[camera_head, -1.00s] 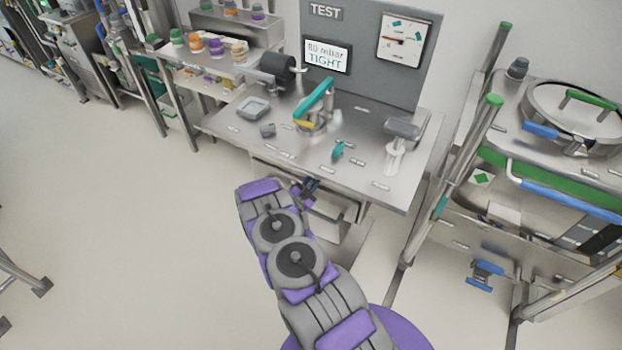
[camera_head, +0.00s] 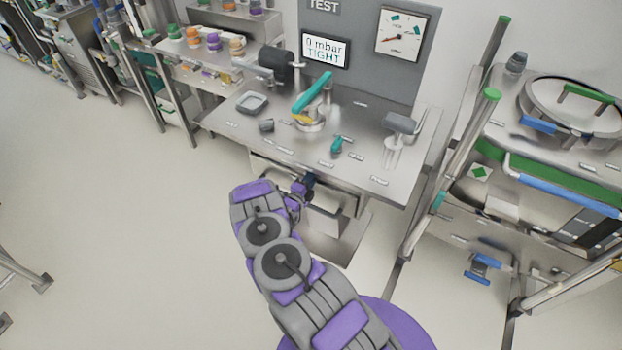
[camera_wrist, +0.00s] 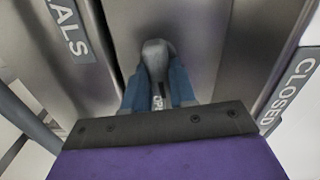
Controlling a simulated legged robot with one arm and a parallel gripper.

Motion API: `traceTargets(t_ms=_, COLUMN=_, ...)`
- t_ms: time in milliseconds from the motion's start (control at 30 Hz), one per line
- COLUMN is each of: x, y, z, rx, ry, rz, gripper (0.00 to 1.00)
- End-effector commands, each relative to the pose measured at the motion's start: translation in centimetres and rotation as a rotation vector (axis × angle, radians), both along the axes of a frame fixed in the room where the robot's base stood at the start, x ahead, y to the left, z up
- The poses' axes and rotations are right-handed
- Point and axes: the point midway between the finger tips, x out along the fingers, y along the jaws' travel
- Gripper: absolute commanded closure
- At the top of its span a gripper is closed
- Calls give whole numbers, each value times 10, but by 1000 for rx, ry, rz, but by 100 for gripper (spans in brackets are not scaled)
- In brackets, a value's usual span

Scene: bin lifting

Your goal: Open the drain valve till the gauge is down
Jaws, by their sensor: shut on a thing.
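The panel gauge (camera_head: 402,34) has its needle pointing to the lower left. The display beside it (camera_head: 325,51) reads 0 mbar and TIGHT. My gripper (camera_head: 303,186) is below the front edge of the test bench. In the wrist view its blue fingers (camera_wrist: 159,92) are shut on a grey rounded handle (camera_wrist: 157,52). I cannot tell for certain that this is the drain valve's handle. A CLOSED label (camera_wrist: 292,88) is to its right and a label ending in ALS (camera_wrist: 68,28) to its upper left. A small teal handle (camera_head: 337,146) stands on the bench.
The steel bench (camera_head: 240,127) carries a long teal lever (camera_head: 312,92), a grey tray (camera_head: 252,103) and a grey-topped post (camera_head: 399,124). A cart with a round lidded vessel (camera_head: 575,105) stands on the right. The floor at left is open.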

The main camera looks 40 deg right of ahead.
Motion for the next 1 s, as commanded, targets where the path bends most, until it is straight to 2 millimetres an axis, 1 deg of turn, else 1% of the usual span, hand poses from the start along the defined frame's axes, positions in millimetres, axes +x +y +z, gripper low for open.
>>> traceTargets(t_ms=33, x=-2, y=0, z=-4, rx=12, ry=-16, rz=-3, gripper=100)
traceTargets(t_ms=333, x=-3, y=0, z=-5, rx=48, ry=-98, rz=-3, gripper=100)
traceTargets(t_ms=833, x=-4, y=0, z=-7, rx=56, ry=-109, rz=-5, gripper=100)
traceTargets(t_ms=867, x=-4, y=0, z=-7, rx=56, ry=-108, rz=-5, gripper=72)
traceTargets(t_ms=1000, x=-3, y=0, z=-6, rx=55, ry=-110, rz=-5, gripper=58)
